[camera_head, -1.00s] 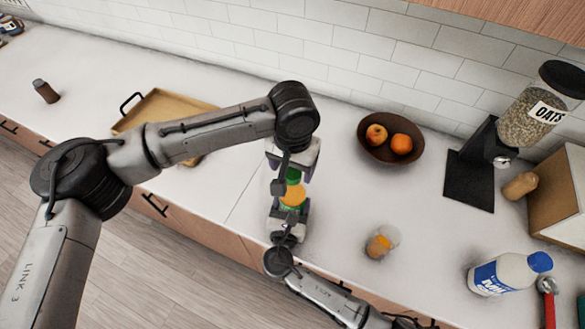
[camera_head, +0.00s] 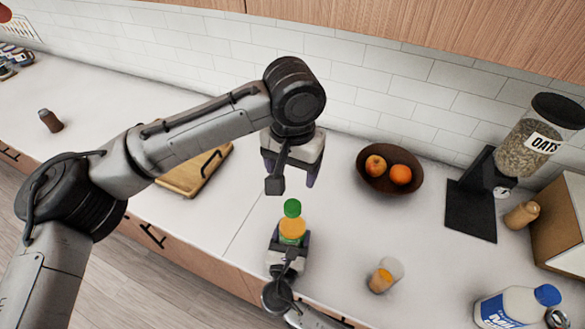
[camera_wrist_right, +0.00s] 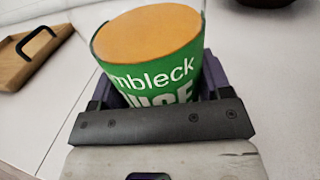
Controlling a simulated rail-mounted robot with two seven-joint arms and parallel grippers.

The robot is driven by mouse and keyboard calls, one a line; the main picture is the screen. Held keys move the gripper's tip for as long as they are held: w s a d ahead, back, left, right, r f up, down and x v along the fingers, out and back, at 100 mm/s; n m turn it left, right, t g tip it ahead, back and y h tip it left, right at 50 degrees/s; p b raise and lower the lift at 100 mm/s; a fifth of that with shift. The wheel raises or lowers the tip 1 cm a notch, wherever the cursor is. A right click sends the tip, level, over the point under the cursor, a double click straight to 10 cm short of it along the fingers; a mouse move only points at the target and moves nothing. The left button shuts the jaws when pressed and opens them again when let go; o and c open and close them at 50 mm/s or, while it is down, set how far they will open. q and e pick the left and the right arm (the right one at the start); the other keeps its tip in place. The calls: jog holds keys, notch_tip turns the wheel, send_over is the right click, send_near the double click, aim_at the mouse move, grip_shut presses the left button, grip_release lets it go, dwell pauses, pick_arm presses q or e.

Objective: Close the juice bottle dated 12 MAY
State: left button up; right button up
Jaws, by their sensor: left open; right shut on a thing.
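The juice bottle (camera_head: 292,228), orange with a green label, stands upright near the counter's front edge. Its green cap (camera_head: 292,208) sits on top of the neck; I cannot tell how tightly. My right gripper (camera_head: 289,243) is shut around the bottle's body from the front. In the right wrist view the green label (camera_wrist_right: 160,75) shows part of a name and "JUICE", with an orange top above it; no date is readable. My left gripper (camera_head: 293,182) is open and empty, pointing down just above and behind the cap, clear of it.
A brown fruit bowl (camera_head: 390,182), an oats dispenser (camera_head: 530,140) and a milk bottle (camera_head: 515,305) are further right. A wooden tray (camera_head: 190,185) is at left, behind my left arm.

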jog(key=o, duration=1.8)
jog(key=v, duration=1.4)
jog(key=shift+w+p, duration=0.1)
jog(key=shift+p, duration=0.2)
